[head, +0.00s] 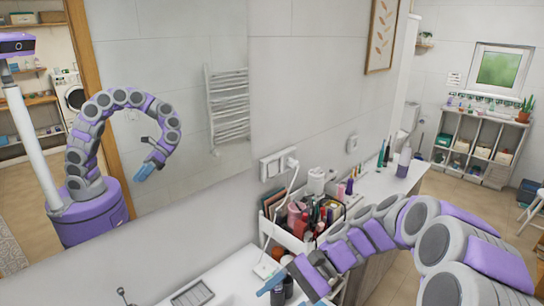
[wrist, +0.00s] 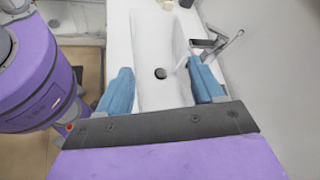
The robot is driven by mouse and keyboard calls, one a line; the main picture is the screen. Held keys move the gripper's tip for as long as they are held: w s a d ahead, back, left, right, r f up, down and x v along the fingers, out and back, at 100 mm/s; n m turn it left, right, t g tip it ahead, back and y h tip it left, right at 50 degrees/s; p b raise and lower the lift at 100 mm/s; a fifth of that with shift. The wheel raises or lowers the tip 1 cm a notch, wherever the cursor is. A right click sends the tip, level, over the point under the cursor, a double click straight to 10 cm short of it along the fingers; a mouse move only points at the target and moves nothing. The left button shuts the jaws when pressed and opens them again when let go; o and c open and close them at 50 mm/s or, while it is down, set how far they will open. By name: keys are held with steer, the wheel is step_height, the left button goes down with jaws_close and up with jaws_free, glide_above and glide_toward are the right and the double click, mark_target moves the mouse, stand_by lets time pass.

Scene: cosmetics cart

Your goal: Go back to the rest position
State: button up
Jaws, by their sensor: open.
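My gripper (head: 292,290) is at the lower middle of the head view, over the counter by the sink, in front of the white cosmetics cart (head: 262,228). Its blue fingers are spread apart in the wrist view (wrist: 163,82), with nothing between them. Below them in that view is the white sink basin (wrist: 155,100) with a dark round drain. My purple and grey arm reaches in from the right of the head view and hides part of the cart and counter.
The cart is packed with cosmetics beside the wall sockets (head: 278,163). A chrome faucet (wrist: 212,44) stands right of the basin, close to my right finger. Bottles (head: 404,160) stand on the far counter. The mirror (head: 225,45) reflects my body. A shelf unit (head: 480,145) is far right.

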steer(key=s+d+n+t+h, duration=0.15)
steer(key=s+n+h, duration=0.3)
steer(key=s, duration=0.75)
steer(key=s+d+f+n+t+h, duration=0.1)
steer(key=s+d+n+t+h, duration=0.1)
steer(key=s+d+h, duration=0.5)
steer(key=s+d+t, duration=0.1)
steer(key=s+d, duration=0.3)
steer(key=shift+s, duration=0.3)
